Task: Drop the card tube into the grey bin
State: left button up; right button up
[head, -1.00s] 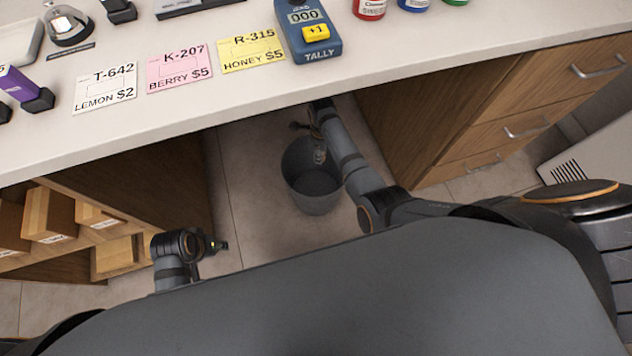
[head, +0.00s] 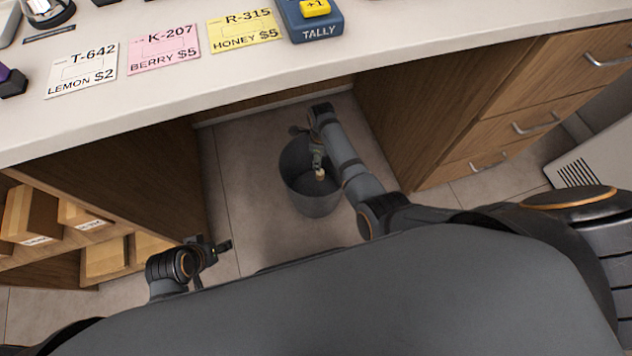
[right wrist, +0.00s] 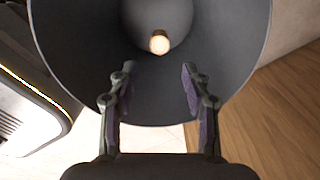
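The grey bin (head: 311,203) stands on the floor in the knee space under the counter. My right gripper (head: 318,160) hangs over its mouth. In the right wrist view this gripper (right wrist: 155,85) has its two fingers wide apart with nothing between them. The card tube (right wrist: 159,42) shows end-on as a small tan disc beyond the fingertips, against the inside of the bin (right wrist: 85,60). In the head view the tube (head: 320,174) is a small tan spot just below the gripper. I cannot tell whether it touches the bottom. My left gripper (head: 222,246) is low at left, away from the bin; its opening is unclear.
The counter (head: 180,90) above carries price cards and a blue tally counter (head: 312,22). Wooden drawers (head: 515,125) stand right of the bin. Shelves with boxes (head: 40,215) are at left. Floor is clear left of the bin.

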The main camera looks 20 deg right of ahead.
notch_tip(320, 180, up, 8)
jog(key=shift+f, duration=0.25)
dwell(0.4)
dwell(0.5)
